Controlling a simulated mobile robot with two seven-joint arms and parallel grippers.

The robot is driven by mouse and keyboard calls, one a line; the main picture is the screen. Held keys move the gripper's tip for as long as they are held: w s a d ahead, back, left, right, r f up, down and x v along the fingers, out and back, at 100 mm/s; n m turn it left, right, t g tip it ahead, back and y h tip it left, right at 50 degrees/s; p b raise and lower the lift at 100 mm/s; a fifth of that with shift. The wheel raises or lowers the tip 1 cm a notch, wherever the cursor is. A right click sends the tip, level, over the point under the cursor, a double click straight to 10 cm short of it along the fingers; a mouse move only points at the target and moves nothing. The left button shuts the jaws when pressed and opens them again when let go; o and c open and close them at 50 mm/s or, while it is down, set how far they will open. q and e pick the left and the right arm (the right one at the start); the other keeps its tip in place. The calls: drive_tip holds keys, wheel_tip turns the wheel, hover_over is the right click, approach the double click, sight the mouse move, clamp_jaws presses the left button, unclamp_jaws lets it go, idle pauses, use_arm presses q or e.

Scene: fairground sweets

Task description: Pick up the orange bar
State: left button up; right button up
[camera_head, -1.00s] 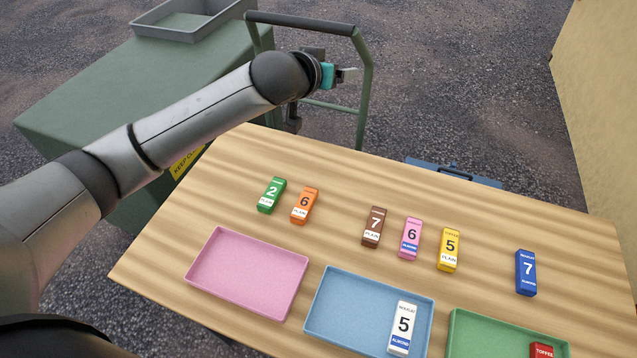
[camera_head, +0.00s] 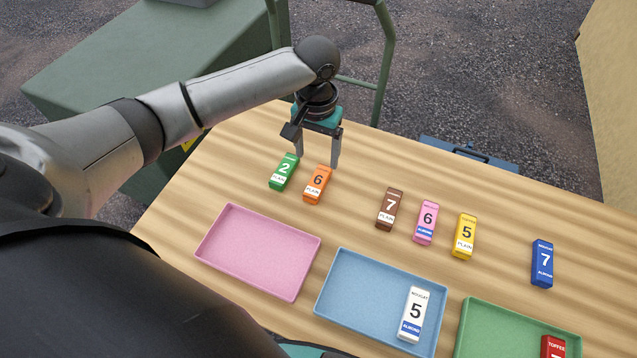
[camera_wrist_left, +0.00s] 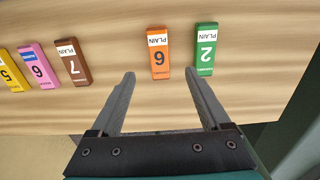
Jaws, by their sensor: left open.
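The orange bar (camera_head: 317,184), marked 6 and PLAIN, lies on the wooden table right of the green bar (camera_head: 284,171). My left gripper (camera_head: 318,161) is open and empty, pointing down just behind the orange bar, with its fingers apart. In the left wrist view the orange bar (camera_wrist_left: 158,54) lies beyond the fingertips, between the lines of the two fingers (camera_wrist_left: 163,75). The green bar (camera_wrist_left: 205,50) is close beside it, beyond the finger on the right. My right gripper is not in view.
Brown (camera_head: 389,208), pink (camera_head: 426,222), yellow (camera_head: 464,236) and blue (camera_head: 542,263) bars lie to the right. Pink (camera_head: 222,257), blue (camera_head: 335,310) and green (camera_head: 477,325) trays stand in front. The blue tray holds a white bar (camera_head: 413,312); a red bar (camera_head: 553,347) is at the green one.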

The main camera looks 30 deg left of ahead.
sight(318, 181)
use_arm(q)
wheel_tip(318, 181, down, 9)
drive_tip(key=shift+f+b, duration=0.1)
drive_tip(key=shift+b, duration=0.8)
drive_tip(key=shift+c, duration=0.2)
clamp_jaws()
